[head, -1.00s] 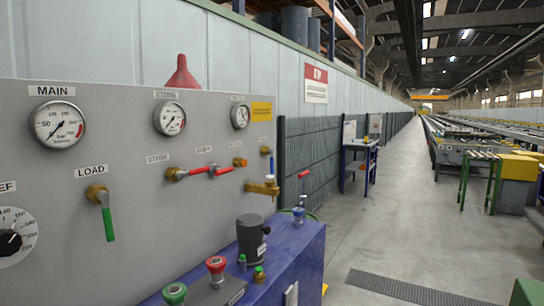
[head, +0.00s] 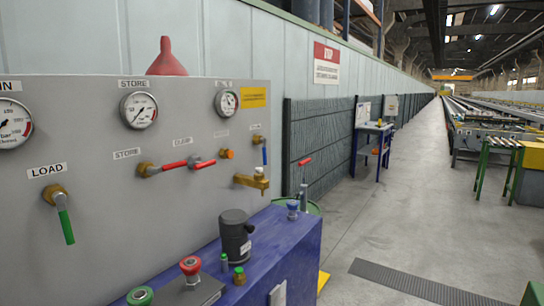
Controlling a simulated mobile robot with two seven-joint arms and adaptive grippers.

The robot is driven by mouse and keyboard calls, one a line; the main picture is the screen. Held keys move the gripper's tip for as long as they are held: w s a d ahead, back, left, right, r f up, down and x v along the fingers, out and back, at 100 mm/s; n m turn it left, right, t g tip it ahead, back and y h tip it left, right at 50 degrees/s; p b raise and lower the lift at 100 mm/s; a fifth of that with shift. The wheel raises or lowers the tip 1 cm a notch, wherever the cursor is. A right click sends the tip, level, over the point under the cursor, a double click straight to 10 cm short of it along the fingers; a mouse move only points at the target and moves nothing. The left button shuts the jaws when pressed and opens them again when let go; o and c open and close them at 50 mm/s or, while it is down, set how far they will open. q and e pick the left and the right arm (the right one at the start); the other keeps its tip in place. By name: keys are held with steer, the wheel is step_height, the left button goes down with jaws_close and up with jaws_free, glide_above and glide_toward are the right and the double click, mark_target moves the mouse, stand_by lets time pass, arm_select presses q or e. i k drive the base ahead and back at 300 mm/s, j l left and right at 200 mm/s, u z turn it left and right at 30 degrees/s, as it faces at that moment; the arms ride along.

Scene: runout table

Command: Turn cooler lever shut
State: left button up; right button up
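A grey valve panel (head: 95,205) fills the left of the head view. At its right end a small lever with a blue handle (head: 265,155) hangs straight down from a small fitting. The label above it is too small to read, so I cannot confirm that it is the cooler lever. A green lever (head: 66,222) under the LOAD label hangs down, tilted slightly. A red lever (head: 174,166) under the STORE label lies nearly level, and a second red lever (head: 204,164) beside it is also nearly level. Neither gripper shows.
A brass tap (head: 252,181) juts out below the blue lever. A blue cabinet (head: 293,250) in front carries a dark cylinder (head: 235,235) and red (head: 190,266) and green (head: 140,297) knobs. A red-handled lever (head: 304,161) stands beyond. Open floor (head: 410,220) lies to the right.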

mark_target(264, 141)
steer(key=i+l, duration=0.2)
steer(key=l, duration=0.15)
steer(key=i+l+u, duration=0.1)
steer(key=i+l, duration=0.35)
steer(key=l, duration=0.3)
steer(key=i+l, duration=0.2)
steer(key=l, duration=0.15)
steer(key=i+l+u, duration=0.1)
steer(key=l, duration=0.25)
steer(key=i, duration=0.1)
